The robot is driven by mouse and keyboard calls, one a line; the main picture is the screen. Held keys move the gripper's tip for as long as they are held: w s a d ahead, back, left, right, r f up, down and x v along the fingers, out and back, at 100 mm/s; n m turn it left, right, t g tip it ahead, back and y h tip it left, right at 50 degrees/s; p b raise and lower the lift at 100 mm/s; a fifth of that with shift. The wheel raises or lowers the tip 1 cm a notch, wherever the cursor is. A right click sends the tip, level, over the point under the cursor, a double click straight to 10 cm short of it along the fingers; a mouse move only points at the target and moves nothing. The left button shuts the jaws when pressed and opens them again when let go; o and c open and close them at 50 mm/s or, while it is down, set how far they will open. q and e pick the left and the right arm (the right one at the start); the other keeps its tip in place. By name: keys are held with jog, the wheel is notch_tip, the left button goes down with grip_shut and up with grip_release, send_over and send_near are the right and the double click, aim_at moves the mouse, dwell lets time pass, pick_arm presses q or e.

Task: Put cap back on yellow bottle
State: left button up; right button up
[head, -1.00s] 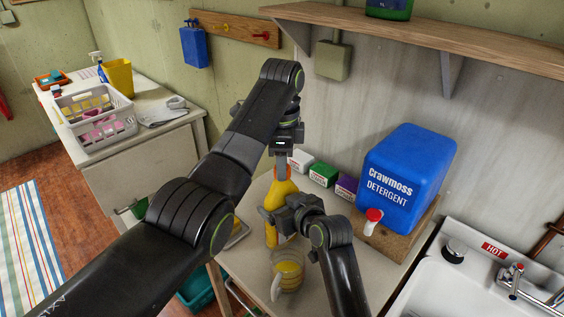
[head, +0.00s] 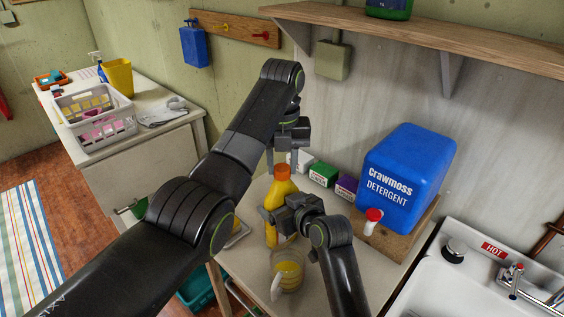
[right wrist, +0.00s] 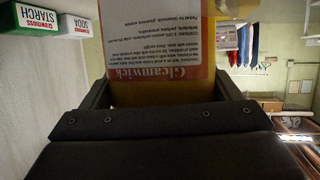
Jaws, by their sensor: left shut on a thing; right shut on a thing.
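The yellow bottle (head: 271,228) stands upright on the table, with its printed label close up in the right wrist view (right wrist: 165,45). The orange cap (head: 282,172) is at the top of the bottle's neck; I cannot tell whether it is threaded tight. My left gripper (head: 289,158) points down from above, shut on the cap, its fingertips hard to make out. My right gripper (head: 273,217) is shut around the bottle's body from the side, with a finger at each side of the label in the right wrist view (right wrist: 165,95).
A glass jug (head: 287,272) with yellow liquid stands in front of the bottle. Small cartons, one green (head: 323,174), line the wall behind. A blue detergent container (head: 408,170) with a red cap (head: 373,215) sits on a wooden stand to the right, beside a sink (head: 470,280).

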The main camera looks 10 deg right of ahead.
pick_arm(q)
jog(key=o, duration=0.9)
jog(key=shift+o, duration=0.2)
jog(key=shift+r, duration=2.25)
jog(key=shift+c, duration=0.5)
